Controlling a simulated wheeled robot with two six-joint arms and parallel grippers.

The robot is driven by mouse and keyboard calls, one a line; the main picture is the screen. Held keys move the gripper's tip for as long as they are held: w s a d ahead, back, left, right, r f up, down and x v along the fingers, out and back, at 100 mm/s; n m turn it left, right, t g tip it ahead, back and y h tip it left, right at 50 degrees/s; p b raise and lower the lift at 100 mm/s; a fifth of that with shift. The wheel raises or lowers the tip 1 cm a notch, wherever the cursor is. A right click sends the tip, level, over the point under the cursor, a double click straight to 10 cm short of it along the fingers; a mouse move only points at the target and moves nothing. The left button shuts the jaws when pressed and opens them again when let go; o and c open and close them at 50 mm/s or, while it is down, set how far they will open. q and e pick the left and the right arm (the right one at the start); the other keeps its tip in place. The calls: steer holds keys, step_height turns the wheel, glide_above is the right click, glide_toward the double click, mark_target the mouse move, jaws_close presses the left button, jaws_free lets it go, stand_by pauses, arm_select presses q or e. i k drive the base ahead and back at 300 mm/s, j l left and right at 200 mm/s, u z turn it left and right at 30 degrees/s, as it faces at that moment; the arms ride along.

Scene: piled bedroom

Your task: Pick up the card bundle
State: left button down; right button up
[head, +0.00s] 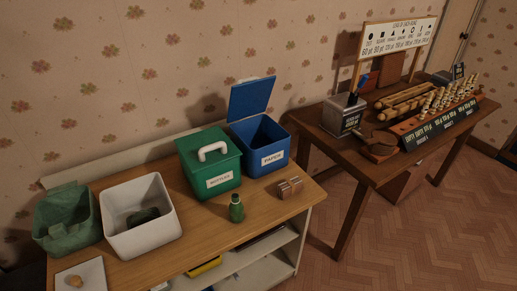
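A small brown bundle (290,187), likely the card bundle, lies on the wooden top of the low shelf (256,212), close to its right end. It looks like two brown blocks side by side with a lighter band between them. It sits in front of the blue bin (272,156) and to the right of a small green bottle (236,208). Nothing covers it. Neither of my grippers shows in the head view.
A lidded green box (212,183) stands left of the open blue bin. Further left are a white bin (160,233) with a dark item inside, a green fabric bag (68,235) and a white tray (80,276). A cluttered dark table (352,161) stands right, across a floor gap.

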mark_target(287, 189)
steer(key=i+l+u, duration=0.1)
steer(key=l, duration=0.4)
steer(key=i+l, duration=0.15)
steer(key=l, duration=0.35)
steer(key=i+l+u, duration=0.15)
steer(key=l, duration=0.4)
steer(key=l+u, duration=0.1)
steer(key=l, duration=0.4)
steer(key=i, duration=0.05)
